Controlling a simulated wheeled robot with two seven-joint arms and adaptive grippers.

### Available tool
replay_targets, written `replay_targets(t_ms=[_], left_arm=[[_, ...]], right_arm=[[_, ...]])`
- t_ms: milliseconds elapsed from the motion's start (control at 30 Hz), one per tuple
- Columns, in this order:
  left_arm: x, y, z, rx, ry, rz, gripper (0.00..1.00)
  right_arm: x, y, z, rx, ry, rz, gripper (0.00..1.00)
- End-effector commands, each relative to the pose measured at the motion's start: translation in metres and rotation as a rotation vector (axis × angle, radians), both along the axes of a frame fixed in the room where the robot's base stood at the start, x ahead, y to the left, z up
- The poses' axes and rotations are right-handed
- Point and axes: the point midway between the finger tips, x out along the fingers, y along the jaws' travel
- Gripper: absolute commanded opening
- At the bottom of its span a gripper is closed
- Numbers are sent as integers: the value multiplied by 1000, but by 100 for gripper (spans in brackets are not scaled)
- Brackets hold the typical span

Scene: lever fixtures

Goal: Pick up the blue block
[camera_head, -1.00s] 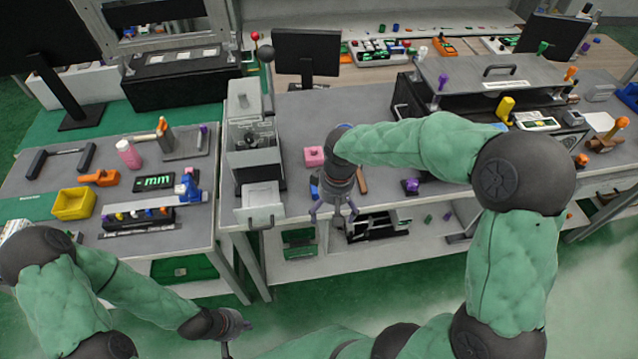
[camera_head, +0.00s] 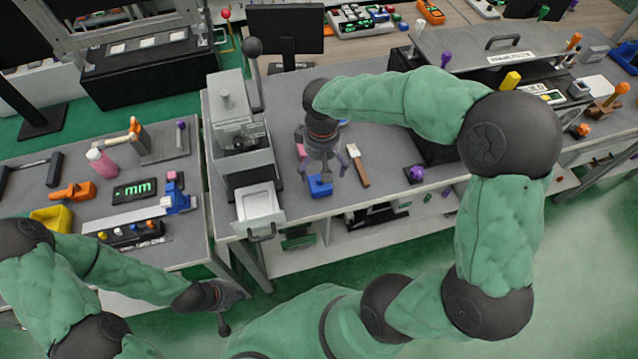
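The blue block (camera_head: 319,187) lies on the grey tabletop near its front edge, in the middle of the head view. It looks like a small block with a notch or raised sides. My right gripper (camera_head: 323,170) points down just above and behind it, its fingers spread apart and empty. The gripper partly covers the block's top, and I cannot tell whether it touches the block. My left gripper (camera_head: 223,322) hangs at the lower left, in front of the tables and away from the block. Its fingers are too small and dark to read.
A pink block (camera_head: 301,151) lies just behind my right gripper's left finger. A wooden-handled brush (camera_head: 358,166) lies to the right, and a purple knob fixture (camera_head: 415,174) beyond it. A grey lever machine (camera_head: 240,140) stands to the left.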

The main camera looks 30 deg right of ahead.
Motion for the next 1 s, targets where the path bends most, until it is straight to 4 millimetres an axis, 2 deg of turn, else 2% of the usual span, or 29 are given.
replay_targets(t_ms=[33,100,333,600,900,1000], left_arm=[[0,0,-5,0,0,0,0],[0,0,-7,0,-1,0,0],[1,0,-12,0,-1,0,0],[1,0,-28,0,-1,0,0],[1,0,-28,0,-1,0,0],[1,0,-28,0,-2,1,0]], right_arm=[[0,0,-11,0,2,0,94],[0,0,-19,0,2,1,94],[0,1,-33,1,0,1,94],[1,3,-70,0,1,1,94],[2,3,-74,0,-2,1,94],[1,3,-74,0,-2,1,66]])
